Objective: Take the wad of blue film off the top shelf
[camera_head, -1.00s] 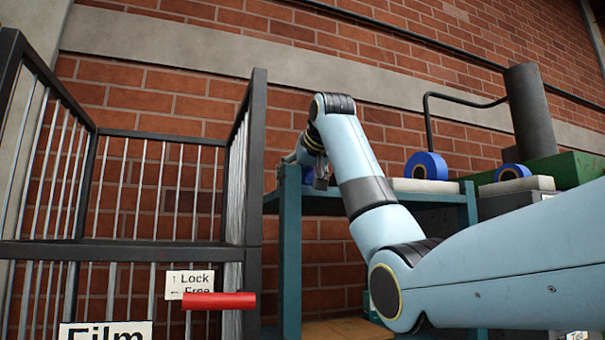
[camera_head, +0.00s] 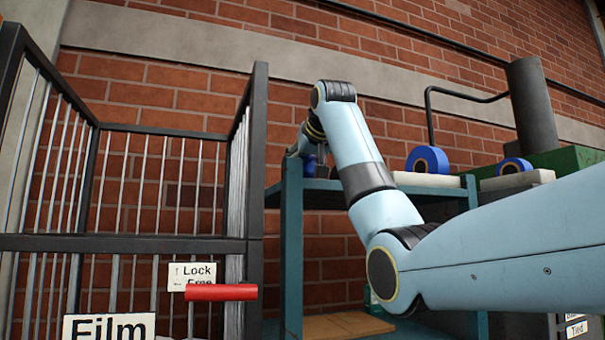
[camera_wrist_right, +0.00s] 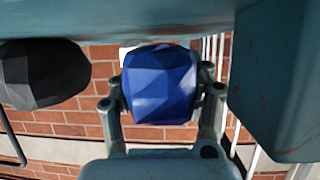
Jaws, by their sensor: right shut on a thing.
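The wad of blue film (camera_wrist_right: 160,85) is a faceted dark blue lump between the fingers of my right gripper (camera_wrist_right: 162,100) in the right wrist view. The fingers are shut on it from both sides. In the head view my right arm reaches over the teal rack, and the gripper (camera_head: 305,152) is at the left end of the top shelf (camera_head: 445,191). Only a bit of the blue wad (camera_head: 309,162) shows there, mostly hidden by the gripper. It appears above the shelf level; a gap below it is hard to judge. My left gripper is out of view.
A barred cage (camera_head: 150,243) with a "Film" sign (camera_head: 108,327) and a red handle (camera_head: 220,292) stands left of the rack. Blue rolls (camera_head: 428,160) sit further right. A black lump (camera_wrist_right: 42,75) is left of the wad in the wrist view.

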